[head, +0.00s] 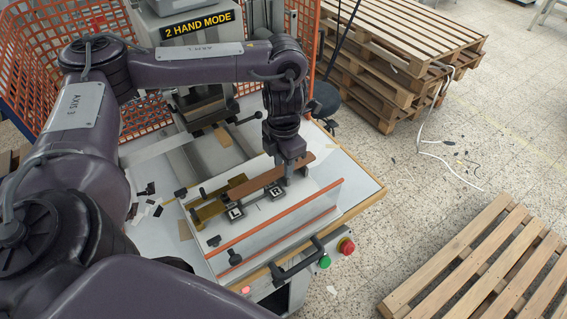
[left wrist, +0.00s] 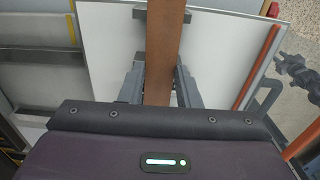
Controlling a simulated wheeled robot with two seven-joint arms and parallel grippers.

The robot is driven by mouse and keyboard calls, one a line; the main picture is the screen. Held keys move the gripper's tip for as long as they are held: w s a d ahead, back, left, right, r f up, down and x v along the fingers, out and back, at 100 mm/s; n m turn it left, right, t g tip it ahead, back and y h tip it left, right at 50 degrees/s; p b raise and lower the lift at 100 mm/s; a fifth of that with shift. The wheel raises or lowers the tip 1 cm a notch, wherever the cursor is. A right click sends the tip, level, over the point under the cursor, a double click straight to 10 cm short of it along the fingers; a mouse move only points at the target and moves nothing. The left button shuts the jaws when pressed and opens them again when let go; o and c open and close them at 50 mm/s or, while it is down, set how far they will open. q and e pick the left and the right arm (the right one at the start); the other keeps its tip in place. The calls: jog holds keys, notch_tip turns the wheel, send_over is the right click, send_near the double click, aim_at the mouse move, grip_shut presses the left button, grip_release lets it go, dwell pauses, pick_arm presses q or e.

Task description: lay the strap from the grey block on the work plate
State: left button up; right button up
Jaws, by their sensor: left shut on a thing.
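A long brown strap (head: 258,187) runs lengthwise over the white bed of the machine. My left gripper (head: 291,166) points down over the strap's right part and is shut on it. In the left wrist view the strap (left wrist: 163,50) runs straight away between the two fingers (left wrist: 160,85). A grey block (left wrist: 140,14) shows on both sides of the strap near the top of that view; I cannot tell whether they touch. A brass-coloured plate (head: 208,211), perhaps the work plate, lies left of the strap. My right gripper is not in view.
Dark squares marked L (head: 235,213) and R (head: 277,192) lie in front of the strap. An orange rail (head: 265,232) and a black handle (head: 298,262) run along the front. The press head (head: 205,100) stands behind. Small dark scraps lie at the left.

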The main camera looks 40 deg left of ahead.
pick_arm(q)
jog(key=shift+f, duration=0.15)
jog(key=shift+f, duration=0.1)
jog(key=o, duration=0.9)
jog(key=shift+o, duration=0.2)
jog(key=shift+r, duration=0.55)
notch_tip(320, 180, up, 11)
jog(key=p, duration=0.2)
jog(key=shift+r, duration=0.2)
